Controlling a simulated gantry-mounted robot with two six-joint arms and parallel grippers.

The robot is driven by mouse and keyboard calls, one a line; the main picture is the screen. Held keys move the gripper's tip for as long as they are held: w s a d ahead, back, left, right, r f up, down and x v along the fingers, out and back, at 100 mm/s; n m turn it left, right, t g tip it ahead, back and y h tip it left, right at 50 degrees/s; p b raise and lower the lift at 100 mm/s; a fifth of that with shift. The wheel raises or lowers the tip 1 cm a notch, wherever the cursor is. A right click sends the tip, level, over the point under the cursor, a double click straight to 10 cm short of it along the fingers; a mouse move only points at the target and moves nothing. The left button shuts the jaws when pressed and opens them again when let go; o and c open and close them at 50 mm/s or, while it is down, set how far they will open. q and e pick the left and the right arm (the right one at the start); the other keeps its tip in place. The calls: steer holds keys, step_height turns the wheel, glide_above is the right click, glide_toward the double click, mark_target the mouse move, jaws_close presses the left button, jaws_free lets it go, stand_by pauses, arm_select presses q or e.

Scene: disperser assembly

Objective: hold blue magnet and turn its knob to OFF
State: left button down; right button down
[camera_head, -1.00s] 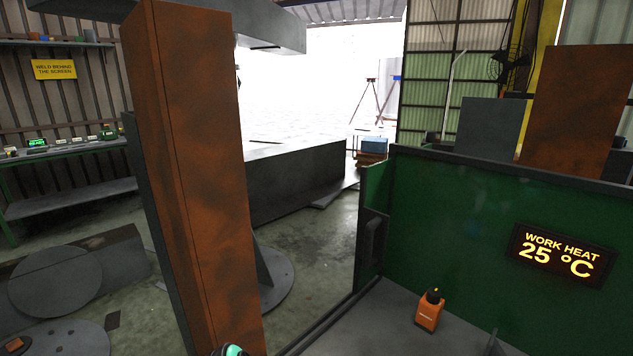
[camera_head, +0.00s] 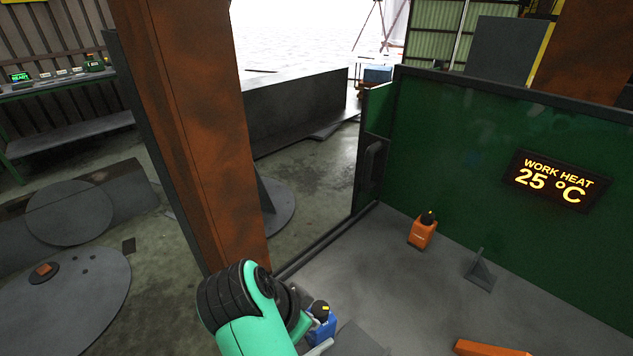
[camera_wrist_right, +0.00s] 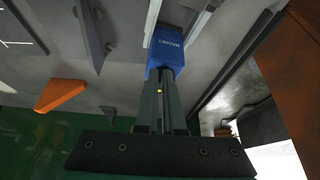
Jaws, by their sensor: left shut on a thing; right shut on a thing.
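The blue magnet (camera_head: 322,331) stands low in the middle of the head view, partly hidden by my left arm. Its black knob with a yellow mark (camera_head: 320,309) is on top. My left gripper (camera_head: 318,347) is shut on the magnet; pale fingers lie along its sides in the right wrist view. In that view the magnet (camera_wrist_right: 166,55) is at the top centre. My right gripper (camera_wrist_right: 167,80) is shut on the knob, its dark fingers on either side and a yellow mark showing between them. The right gripper does not show clearly in the head view.
An orange magnet (camera_head: 422,232) stands near the green wall (camera_head: 470,150). A grey bracket (camera_head: 480,272) and an orange piece (camera_head: 488,348) lie on the grey table to the right. A rusty column (camera_head: 195,130) rises close on the left. The table's middle is bare.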

arm_select(q)
steer(key=shift+s+a+f, duration=0.1)
steer(key=shift+f, duration=0.25)
arm_select(e)
steer(key=shift+d, duration=0.15)
steer(key=shift+s+a, duration=0.2)
steer(key=shift+s, duration=0.05)
arm_select(q)
steer(key=shift+c, duration=1.8)
jaws_free()
steer(key=shift+o, duration=1.2)
steer(key=shift+s, duration=0.1)
steer(key=shift+o, duration=0.6)
steer(key=shift+r, duration=0.25)
arm_select(e)
steer(key=shift+a, duration=0.1)
